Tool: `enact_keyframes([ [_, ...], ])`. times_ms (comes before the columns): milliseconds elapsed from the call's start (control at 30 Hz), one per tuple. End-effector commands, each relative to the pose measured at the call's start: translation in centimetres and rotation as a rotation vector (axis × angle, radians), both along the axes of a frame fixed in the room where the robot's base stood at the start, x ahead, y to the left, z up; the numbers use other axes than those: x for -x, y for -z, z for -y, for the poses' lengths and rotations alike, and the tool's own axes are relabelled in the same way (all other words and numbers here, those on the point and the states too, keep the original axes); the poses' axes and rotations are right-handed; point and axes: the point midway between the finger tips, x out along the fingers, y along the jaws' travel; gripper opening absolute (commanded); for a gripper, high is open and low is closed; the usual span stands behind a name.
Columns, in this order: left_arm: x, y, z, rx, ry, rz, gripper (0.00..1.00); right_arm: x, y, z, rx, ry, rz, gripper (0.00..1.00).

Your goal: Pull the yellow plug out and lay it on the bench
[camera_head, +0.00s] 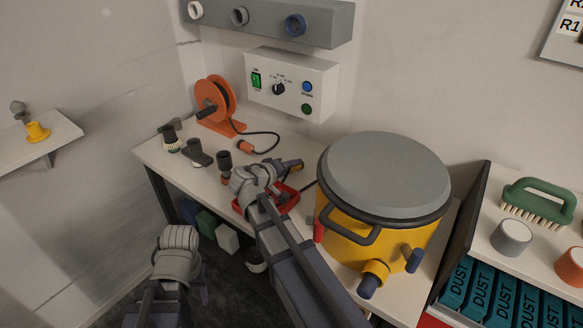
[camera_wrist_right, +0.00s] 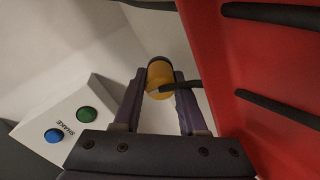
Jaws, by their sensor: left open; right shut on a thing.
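The yellow plug (camera_wrist_right: 160,78) is between the two fingers of my right gripper (camera_wrist_right: 158,95) in the right wrist view, with a dark cable running from it to the right. In the head view the plug (camera_head: 291,166) is a small yellow piece above the bench (camera_head: 258,142), beside a red object (camera_head: 287,197). My right gripper (camera_head: 283,167) is shut on it. Whether the plug's far end sits in a socket cannot be told. My left gripper (camera_head: 168,300) is open and low at the front left, away from the plug, and mostly hidden by its own wrist.
A yellow drum (camera_head: 345,235) with a grey lid stands right of my right arm. An orange cable reel (camera_head: 216,100) and several dark fittings (camera_head: 197,153) stand on the left bench. A button box (camera_head: 292,85) hangs on the wall behind.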

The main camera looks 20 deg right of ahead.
Motion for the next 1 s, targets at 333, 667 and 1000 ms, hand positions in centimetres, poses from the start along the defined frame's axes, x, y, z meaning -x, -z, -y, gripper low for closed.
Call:
enact_keyframes([
  [333, 0.0, 0.8, 0.0, 0.000, 0.000, 0.000, 0.50, 0.0, 0.8, 0.0, 0.000, 0.000, 0.000, 0.00],
  [667, 0.0, 1.3, 0.0, 0.000, 0.000, 0.000, 0.50, 0.1, 1.5, 0.0, -0.005, 0.002, -0.002, 0.00],
  [1000, 0.0, 1.4, 0.0, 0.000, 0.000, 0.000, 0.50, 0.3, 1.6, 0.0, -0.004, 0.004, -0.005, 0.52],
])
